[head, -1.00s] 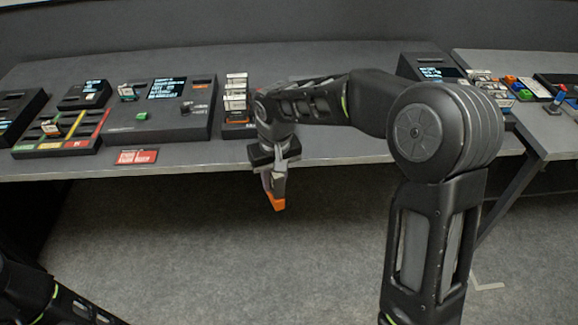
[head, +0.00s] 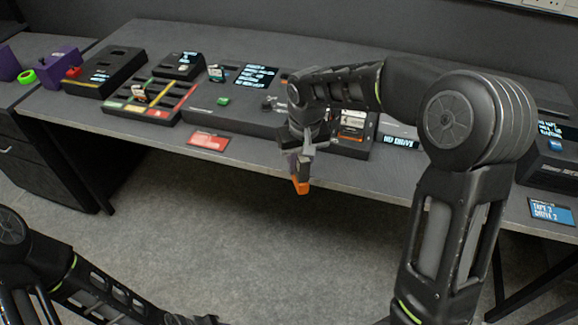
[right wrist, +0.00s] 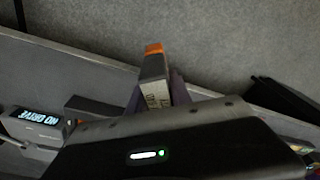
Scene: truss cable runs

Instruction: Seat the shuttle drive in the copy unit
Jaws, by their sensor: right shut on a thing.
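My right gripper (head: 299,178) is shut on the shuttle drive (head: 302,187), a small block with an orange end. It holds the drive pointing down, in front of the table's front edge and above the floor. In the right wrist view the drive (right wrist: 153,82) sits between the purple-grey fingers (right wrist: 155,98), with a pale printed label and its orange end outward. A wide black unit with a lit screen (head: 255,76) stands behind my right arm, partly hidden. A small display reads NO DRIVE (head: 398,141). I cannot tell which housing is the copy unit. My left gripper is out of view.
A tray with coloured lanes (head: 145,104) and a black slotted box (head: 107,76) stand to the left. A red card (head: 208,142) lies near the table's front edge. Another black unit (head: 552,165) and a blue card (head: 551,210) are at the right. The floor in front is clear.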

